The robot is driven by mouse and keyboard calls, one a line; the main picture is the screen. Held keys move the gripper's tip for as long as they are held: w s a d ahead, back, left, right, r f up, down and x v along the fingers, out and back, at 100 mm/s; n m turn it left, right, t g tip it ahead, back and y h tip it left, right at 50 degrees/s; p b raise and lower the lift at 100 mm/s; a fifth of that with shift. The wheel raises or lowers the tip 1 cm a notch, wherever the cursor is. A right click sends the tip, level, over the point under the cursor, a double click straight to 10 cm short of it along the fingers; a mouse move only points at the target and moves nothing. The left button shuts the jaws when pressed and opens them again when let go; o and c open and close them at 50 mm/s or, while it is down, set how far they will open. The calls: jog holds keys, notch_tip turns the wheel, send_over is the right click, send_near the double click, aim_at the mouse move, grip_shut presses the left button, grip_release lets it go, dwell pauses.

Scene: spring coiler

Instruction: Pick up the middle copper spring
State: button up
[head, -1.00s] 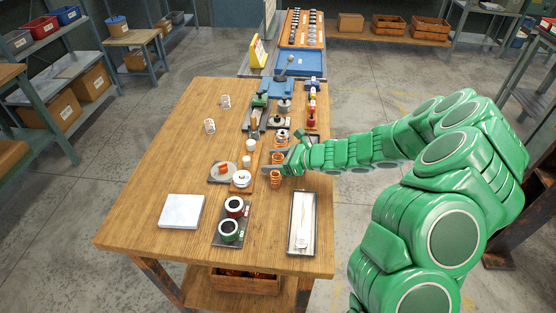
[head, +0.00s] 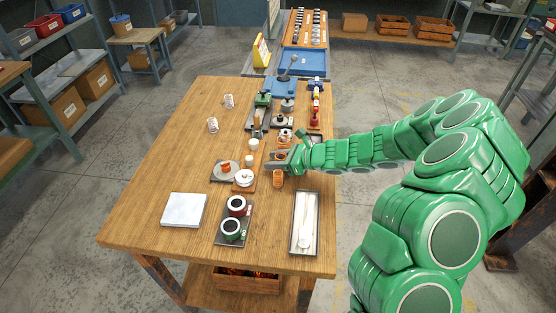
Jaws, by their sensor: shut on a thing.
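Three copper springs stand in a front-to-back row near the table's right side. The near spring (head: 278,179) and the far spring (head: 285,135) stand free. The middle copper spring (head: 281,155) is between the jaws of my gripper (head: 279,162), which reaches in from the right. The gripper is shut on it, and the grey fingers partly hide it. The spring looks upright. I cannot tell whether its base touches the table.
A tray with red and green spools (head: 234,219) and a long tray (head: 305,222) lie nearer. Two pale springs (head: 213,125) stand left. The table's left half is mostly clear.

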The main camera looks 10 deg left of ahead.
jog(key=shift+r, duration=0.4)
notch_tip(320, 180, up, 2)
jog(key=shift+r, duration=0.1)
jog(key=s+d+r, duration=0.5)
jog(key=s+r, duration=0.5)
jog(key=s, duration=0.3)
